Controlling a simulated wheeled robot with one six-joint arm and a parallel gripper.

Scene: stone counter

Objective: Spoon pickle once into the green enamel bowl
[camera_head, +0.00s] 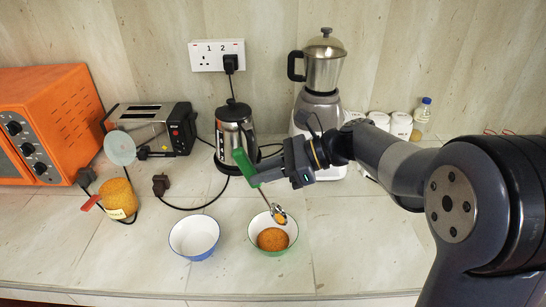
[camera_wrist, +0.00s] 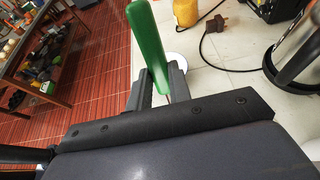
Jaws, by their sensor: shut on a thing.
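My gripper (camera_head: 264,177) is shut on the green handle (camera_head: 243,163) of a metal spoon. The handle also shows between the fingers in the wrist view (camera_wrist: 147,50). The spoon slants down, and its head (camera_head: 278,214) is over the far part of the green enamel bowl (camera_head: 263,251). A little orange shows at the spoon head; whether it is on the spoon or behind it is hard to tell. A mound of orange pickle (camera_head: 272,239) lies in the bowl. A jar of orange pickle (camera_head: 119,202) stands at the left, with a pale round lid (camera_head: 119,148) above it.
A white bowl with a blue rim (camera_head: 194,239) stands just left of the green bowl. Behind are a steel kettle (camera_head: 236,135), a blender (camera_head: 322,95), a toaster (camera_head: 150,125) and an orange oven (camera_head: 58,115). A plug and cord (camera_head: 161,186) lie on the counter.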

